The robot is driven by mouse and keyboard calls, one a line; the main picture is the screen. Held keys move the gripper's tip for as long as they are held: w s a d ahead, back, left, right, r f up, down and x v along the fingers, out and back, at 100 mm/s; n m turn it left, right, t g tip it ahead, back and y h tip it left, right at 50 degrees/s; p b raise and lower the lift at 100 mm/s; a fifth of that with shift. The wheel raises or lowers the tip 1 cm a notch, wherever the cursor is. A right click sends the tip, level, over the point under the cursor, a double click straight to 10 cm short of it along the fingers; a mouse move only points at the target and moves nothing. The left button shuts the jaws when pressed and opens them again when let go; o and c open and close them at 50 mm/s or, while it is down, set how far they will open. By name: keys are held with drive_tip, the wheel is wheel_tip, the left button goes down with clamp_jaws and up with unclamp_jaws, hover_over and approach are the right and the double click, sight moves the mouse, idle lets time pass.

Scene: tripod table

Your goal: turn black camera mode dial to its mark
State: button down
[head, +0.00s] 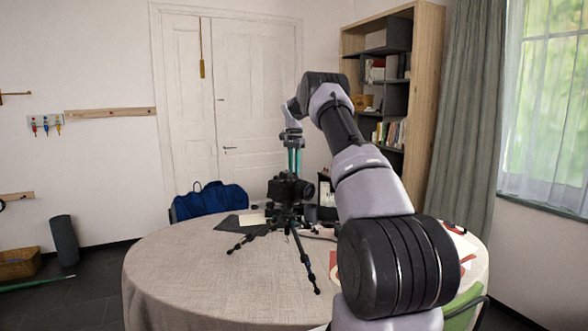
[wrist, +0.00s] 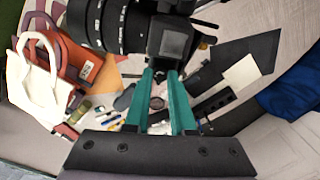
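The black camera (head: 288,188) stands on a black tripod (head: 303,255) on the round table. Its lens points to the right in the head view. In the wrist view the camera body (wrist: 172,42) is at the top centre and its large ribbed lens (wrist: 105,25) is at the upper left. My gripper (head: 294,173) points down just above the camera's top. In the wrist view its two teal fingers (wrist: 162,73) are apart, with their tips at the camera's near edge. I cannot make out the mode dial or its mark, nor whether the fingertips touch the camera.
The round table (head: 190,265) has a beige cloth. Near the tripod lie a dark folder (wrist: 240,65) with a pale card (wrist: 241,74) and several small items. A white bag (wrist: 38,75) stands at the left in the wrist view. A blue bag (head: 210,200) is behind the table.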

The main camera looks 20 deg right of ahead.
drive_tip(key=shift+n, duration=2.9)
drive_tip(key=c, duration=0.8)
unclamp_jaws()
drive_tip(key=shift+o, duration=0.2)
